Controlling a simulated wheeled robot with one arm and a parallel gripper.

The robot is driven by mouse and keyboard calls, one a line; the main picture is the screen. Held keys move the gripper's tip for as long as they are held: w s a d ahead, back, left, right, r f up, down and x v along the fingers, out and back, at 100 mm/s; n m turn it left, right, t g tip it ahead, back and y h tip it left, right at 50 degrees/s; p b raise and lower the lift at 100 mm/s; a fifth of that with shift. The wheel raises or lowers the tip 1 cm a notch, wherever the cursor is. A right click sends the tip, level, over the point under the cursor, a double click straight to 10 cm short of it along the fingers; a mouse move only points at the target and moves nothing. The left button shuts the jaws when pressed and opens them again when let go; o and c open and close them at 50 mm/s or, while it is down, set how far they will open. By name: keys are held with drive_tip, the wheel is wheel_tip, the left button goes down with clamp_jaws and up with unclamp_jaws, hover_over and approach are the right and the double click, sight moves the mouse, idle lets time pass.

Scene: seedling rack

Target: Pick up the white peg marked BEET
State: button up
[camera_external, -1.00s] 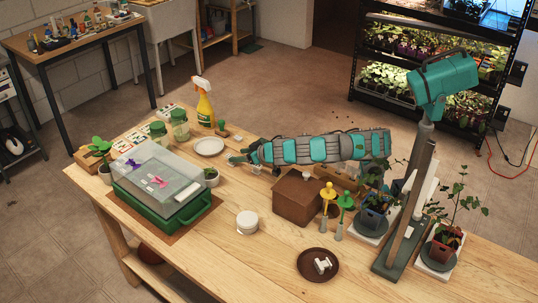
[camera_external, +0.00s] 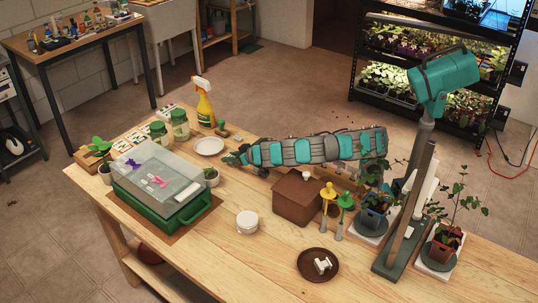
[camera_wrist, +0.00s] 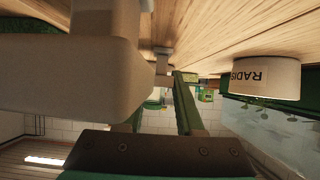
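No BEET marking is readable. A small white T-shaped piece (camera_external: 322,265) lies on a brown saucer (camera_external: 306,274) at the front, and a small white piece (camera_external: 306,175) shows at the box; whether either is the peg is unclear.
The propagator (camera_external: 160,190) carries pink and purple clips. The box (camera_external: 297,200), yellow and green tools (camera_external: 328,197), plants and lamp crowd the right.

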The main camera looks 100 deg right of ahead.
clamp_jaws()
drive_tip(key=shift+r, duration=0.1)
idle(0.3)
